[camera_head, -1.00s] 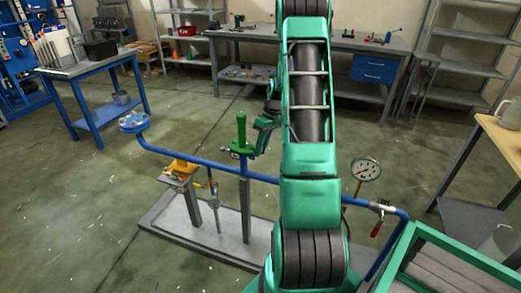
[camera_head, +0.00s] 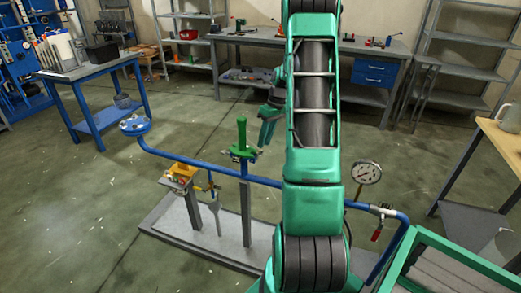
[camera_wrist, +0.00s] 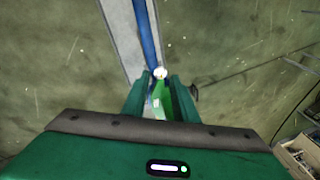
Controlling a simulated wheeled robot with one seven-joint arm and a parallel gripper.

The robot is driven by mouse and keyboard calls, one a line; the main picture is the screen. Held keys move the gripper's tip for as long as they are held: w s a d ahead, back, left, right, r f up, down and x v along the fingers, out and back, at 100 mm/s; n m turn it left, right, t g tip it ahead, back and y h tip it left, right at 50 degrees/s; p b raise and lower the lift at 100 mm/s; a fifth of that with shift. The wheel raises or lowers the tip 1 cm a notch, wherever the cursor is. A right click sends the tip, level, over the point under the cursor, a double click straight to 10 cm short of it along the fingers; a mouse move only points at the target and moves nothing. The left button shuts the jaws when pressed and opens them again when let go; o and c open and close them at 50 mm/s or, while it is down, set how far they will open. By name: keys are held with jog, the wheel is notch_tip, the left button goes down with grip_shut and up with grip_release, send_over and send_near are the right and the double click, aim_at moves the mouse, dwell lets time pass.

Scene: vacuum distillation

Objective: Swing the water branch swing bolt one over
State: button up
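The water branch is a blue pipe (camera_head: 190,163) on a grey stand. A green upright piece (camera_head: 241,135) sits on it above the middle post, with small parts at its foot. I cannot make out swing bolt one among these parts. My gripper (camera_head: 268,130) is just right of the green piece in the head view, partly hidden by my arm. In the wrist view my gripper (camera_wrist: 160,95) has its two fingers apart. A bright green part (camera_wrist: 161,100) shows between them, with a white round end (camera_wrist: 160,73) beyond. I cannot tell whether the fingers touch it.
A pressure gauge (camera_head: 366,173) and a red-handled valve (camera_head: 379,222) are on the pipe's right part. A blue flange (camera_head: 135,124) ends its left side. A yellow tray (camera_head: 182,172) with small parts stands left of the middle post. The floor at left is clear.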

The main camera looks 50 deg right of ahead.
jog(key=v, duration=0.5)
jog(key=shift+w, duration=0.1)
